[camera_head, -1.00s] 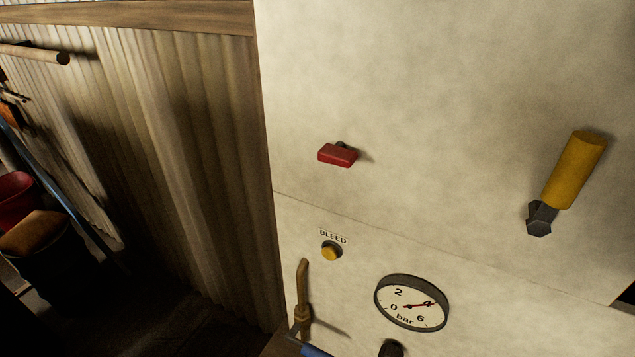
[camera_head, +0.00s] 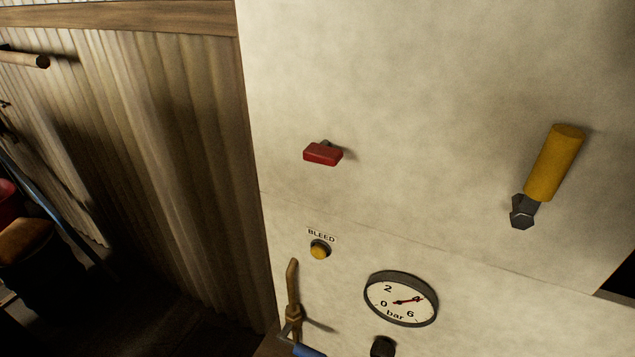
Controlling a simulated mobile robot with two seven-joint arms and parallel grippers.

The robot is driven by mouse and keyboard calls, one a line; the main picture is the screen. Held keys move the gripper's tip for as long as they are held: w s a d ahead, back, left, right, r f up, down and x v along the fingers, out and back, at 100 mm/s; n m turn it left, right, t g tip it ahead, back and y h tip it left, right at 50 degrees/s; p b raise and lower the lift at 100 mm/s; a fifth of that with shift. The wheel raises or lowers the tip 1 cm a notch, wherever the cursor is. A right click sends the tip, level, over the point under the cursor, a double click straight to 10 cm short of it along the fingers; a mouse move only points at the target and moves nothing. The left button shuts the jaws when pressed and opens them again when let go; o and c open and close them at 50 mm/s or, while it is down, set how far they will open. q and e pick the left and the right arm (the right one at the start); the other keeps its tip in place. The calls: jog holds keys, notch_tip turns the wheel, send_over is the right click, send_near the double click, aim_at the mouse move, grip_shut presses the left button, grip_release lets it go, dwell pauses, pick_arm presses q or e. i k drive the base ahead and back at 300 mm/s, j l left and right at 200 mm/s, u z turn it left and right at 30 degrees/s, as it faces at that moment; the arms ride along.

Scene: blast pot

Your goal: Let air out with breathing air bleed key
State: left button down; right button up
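A yellow knob or button (camera_head: 320,250) sits on the pale panel under a label reading BLEED (camera_head: 321,235). A round gauge (camera_head: 400,298) marked bar is to its lower right, its red needle pointing near 4. A red block-shaped handle (camera_head: 323,154) on a short dark stem is on the panel above the label. A yellow-handled lever (camera_head: 553,163) with a dark hexagonal end is at the right. I cannot tell which of these, if any, is the bleed key. Neither of my grippers is in view.
A brass-coloured pipe or lever (camera_head: 293,288) stands below left of the BLEED label, with a blue-handled part (camera_head: 305,350) at its foot. A dark knob (camera_head: 383,347) is under the gauge. Corrugated wall (camera_head: 150,150) and a dark container with a brown item (camera_head: 24,240) are left.

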aim_at(319, 251)
jog(key=k+j+u, duration=0.15)
jog(key=j+u, duration=0.25)
jog(key=k+j+u, duration=0.1)
jog(key=u, duration=0.3)
jog(key=j, duration=0.05)
